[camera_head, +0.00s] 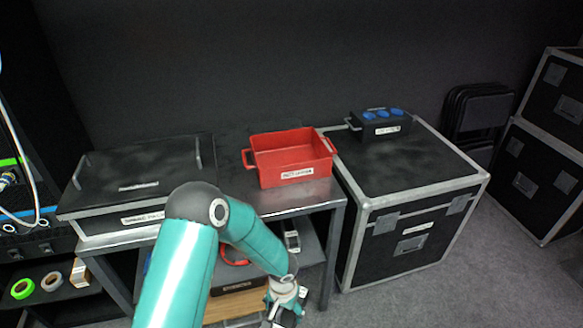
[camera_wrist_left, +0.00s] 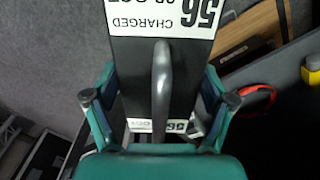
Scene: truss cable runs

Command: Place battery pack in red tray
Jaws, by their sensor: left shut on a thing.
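The battery pack (camera_wrist_left: 185,80) is a black block with a grey bar handle and white labels reading "56" and "CHARGED" in the left wrist view. My left gripper (camera_wrist_left: 160,98) is shut on it, with one finger on each side. In the head view my left gripper (camera_head: 285,305) is low at the bottom edge, in front of the bench, and the pack is mostly out of sight there. The red tray (camera_head: 293,158) stands on the bench top, above and beyond the gripper. Its visible inside looks empty. My right gripper is not in view.
A black lidded case (camera_head: 140,175) lies on the bench (camera_head: 290,200) left of the tray. A flight case (camera_head: 410,210) stands right, carrying a black box with blue sockets (camera_head: 380,122). The lower shelf holds several items, including a red ring (camera_wrist_left: 258,98).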

